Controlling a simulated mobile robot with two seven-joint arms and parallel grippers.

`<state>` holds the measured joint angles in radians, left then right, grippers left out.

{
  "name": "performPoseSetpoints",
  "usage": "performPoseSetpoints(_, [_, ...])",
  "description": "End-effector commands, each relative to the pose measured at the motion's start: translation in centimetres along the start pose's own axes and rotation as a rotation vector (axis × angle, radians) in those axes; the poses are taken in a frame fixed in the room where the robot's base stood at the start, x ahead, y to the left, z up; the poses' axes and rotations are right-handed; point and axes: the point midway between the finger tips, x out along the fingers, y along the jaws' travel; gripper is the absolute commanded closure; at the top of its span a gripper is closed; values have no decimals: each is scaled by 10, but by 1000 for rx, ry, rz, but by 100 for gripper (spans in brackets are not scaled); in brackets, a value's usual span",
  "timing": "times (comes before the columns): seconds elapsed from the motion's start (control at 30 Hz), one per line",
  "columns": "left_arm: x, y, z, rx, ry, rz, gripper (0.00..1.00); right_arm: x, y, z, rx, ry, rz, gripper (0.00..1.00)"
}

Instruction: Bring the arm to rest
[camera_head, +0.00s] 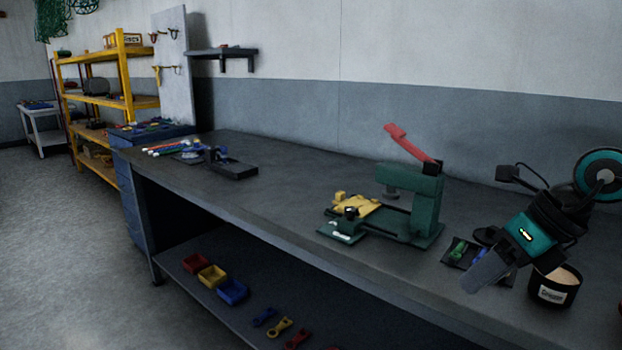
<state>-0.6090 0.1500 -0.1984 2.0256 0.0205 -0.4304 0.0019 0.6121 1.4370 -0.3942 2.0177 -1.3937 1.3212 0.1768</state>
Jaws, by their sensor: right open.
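My right arm comes in from the right edge, with teal and black links. My right gripper (482,276) hangs above the front right of the workbench (285,195), pointing down and to the left. Its jaws are open and I see nothing held between them. It partly covers a dark tray (456,254) with green and blue small items. A black cup (555,288) with a pale top and a label is just right of the gripper. My left gripper is not in view.
A green press (412,205) with a red lever (410,145) and yellow parts (352,205) stands left of the gripper. Bins, including a blue one (233,291), sit on the lower shelf. The bench middle is clear.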

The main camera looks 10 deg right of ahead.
Motion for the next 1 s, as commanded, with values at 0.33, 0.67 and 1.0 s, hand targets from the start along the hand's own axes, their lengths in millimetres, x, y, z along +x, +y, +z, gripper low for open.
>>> performPoseSetpoints(0.33, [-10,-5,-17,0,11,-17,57,79,139,41,513,-280,911,50])
performPoseSetpoints(0.67, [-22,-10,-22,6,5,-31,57,161,97,8,1820,-567,1241,50])
performPoseSetpoints(1.0, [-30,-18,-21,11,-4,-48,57,260,96,-150,2851,-531,857,50])
